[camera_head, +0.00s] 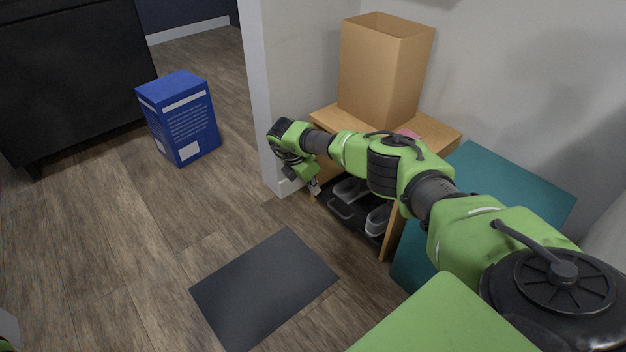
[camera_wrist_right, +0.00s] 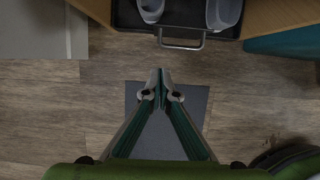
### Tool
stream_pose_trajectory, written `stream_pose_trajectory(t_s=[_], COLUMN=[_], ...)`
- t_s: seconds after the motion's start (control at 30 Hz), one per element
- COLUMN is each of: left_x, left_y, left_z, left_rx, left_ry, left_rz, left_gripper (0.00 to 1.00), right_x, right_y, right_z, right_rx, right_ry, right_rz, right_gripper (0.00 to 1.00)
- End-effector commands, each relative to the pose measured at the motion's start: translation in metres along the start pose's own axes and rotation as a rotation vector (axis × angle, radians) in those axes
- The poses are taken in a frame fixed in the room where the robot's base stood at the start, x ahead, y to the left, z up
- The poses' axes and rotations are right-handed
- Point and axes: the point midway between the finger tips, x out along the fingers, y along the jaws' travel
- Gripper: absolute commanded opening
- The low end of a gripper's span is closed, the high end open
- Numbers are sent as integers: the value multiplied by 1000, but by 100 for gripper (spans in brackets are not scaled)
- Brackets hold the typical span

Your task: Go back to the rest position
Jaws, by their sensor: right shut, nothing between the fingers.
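My right arm reaches out from the lower right in the head view, over the front of a small wooden table. My right gripper (camera_head: 315,187) is at its end, in front of the table's lower shelf. In the right wrist view the right gripper (camera_wrist_right: 161,85) points at the floor with its fingertips together and nothing between them. A dark mat (camera_wrist_right: 194,108) lies on the floor below it. My left gripper is not in view.
The wooden table (camera_head: 443,136) bears an open cardboard box (camera_head: 378,75). A black tray (camera_head: 345,212) with grey containers sits on its lower shelf. A blue box (camera_head: 180,117) stands on the floor at left. The dark mat (camera_head: 263,287) lies on open floor. A teal panel (camera_head: 520,185) is at right.

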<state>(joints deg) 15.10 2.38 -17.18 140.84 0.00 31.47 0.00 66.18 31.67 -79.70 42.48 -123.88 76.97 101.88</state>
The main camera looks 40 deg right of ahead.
Motion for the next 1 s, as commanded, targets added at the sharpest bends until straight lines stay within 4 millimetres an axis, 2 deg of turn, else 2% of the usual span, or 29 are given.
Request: stream_pose_trajectory(t_s=[0.1,0.33,0.4,0.47,0.57,0.67,0.7,0.77,0.8,0.87,0.9,0.97,1.0], left_x=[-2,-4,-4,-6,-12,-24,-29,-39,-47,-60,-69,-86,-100], left_y=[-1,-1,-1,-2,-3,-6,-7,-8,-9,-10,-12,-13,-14], left_z=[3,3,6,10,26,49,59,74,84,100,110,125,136], left_rx=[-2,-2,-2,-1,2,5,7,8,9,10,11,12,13], left_ry=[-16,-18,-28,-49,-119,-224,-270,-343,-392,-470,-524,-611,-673], left_rz=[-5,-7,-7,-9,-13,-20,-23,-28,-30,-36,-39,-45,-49], left_gripper=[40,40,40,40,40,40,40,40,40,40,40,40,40], right_x=[-7,-8,-6,-4,0,-3,-8,-19,-29,-47,-63,-90,-111], right_y=[0,0,1,3,9,14,16,16,16,14,13,10,8], right_z=[1,-1,-8,-25,-75,-147,-179,-224,-253,-296,-323,-360,-383], right_rx=[0,0,-11,-34,-99,-180,-209,-245,-263,-284,-289,-285,-273], right_ry=[-1,1,17,50,156,315,386,492,564,675,751,865,943], right_rz=[0,0,7,23,79,167,209,275,321,393,445,528,587], right_gripper=[0,0,0,0,0,0,0,0,0,0,0,0,0])
